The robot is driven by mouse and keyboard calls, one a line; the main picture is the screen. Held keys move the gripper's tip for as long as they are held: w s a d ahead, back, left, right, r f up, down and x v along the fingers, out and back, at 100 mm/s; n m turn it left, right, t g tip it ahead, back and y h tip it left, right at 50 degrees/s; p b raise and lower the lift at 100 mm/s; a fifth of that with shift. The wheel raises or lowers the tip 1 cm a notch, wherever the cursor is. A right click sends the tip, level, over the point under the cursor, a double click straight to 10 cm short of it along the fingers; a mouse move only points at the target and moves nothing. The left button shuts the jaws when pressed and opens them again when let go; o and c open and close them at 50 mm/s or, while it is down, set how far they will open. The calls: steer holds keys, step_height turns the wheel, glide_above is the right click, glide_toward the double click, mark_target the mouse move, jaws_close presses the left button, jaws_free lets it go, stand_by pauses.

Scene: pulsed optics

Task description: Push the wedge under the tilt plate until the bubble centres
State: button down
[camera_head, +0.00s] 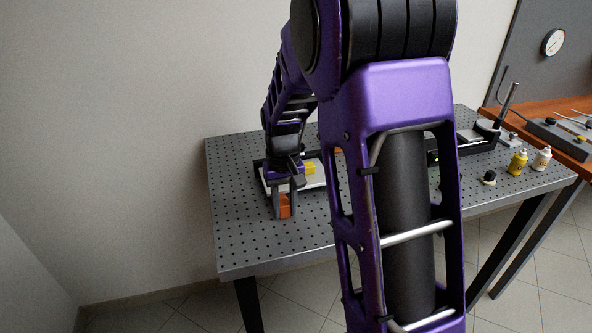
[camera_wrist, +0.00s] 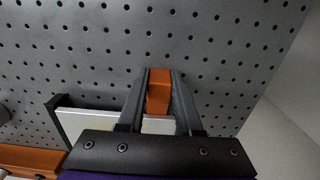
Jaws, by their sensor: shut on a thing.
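My gripper (camera_wrist: 158,95) is shut on the orange wedge (camera_wrist: 159,90), with one finger along each side of it. In the head view the wedge (camera_head: 284,206) shows between the fingers, low over the perforated table; whether it touches the table I cannot tell. The pale tilt plate (camera_head: 315,178) in a dark frame lies just behind the gripper, partly hidden by my arm. In the wrist view the plate (camera_wrist: 85,116) shows behind the fingers. The bubble cannot be made out.
The perforated metal table (camera_head: 240,240) is clear to the front and left of the wedge. My arm hides its middle. A wooden bench (camera_head: 570,148) adjoins behind.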

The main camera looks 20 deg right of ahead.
stand_by(0.4)
steer(key=c, duration=0.5)
jaws_free()
step_height(320, 180, up, 18)
steer(key=p, duration=0.2)
steer(key=shift+f+p, duration=0.25)
steer(key=shift+p, duration=0.15)
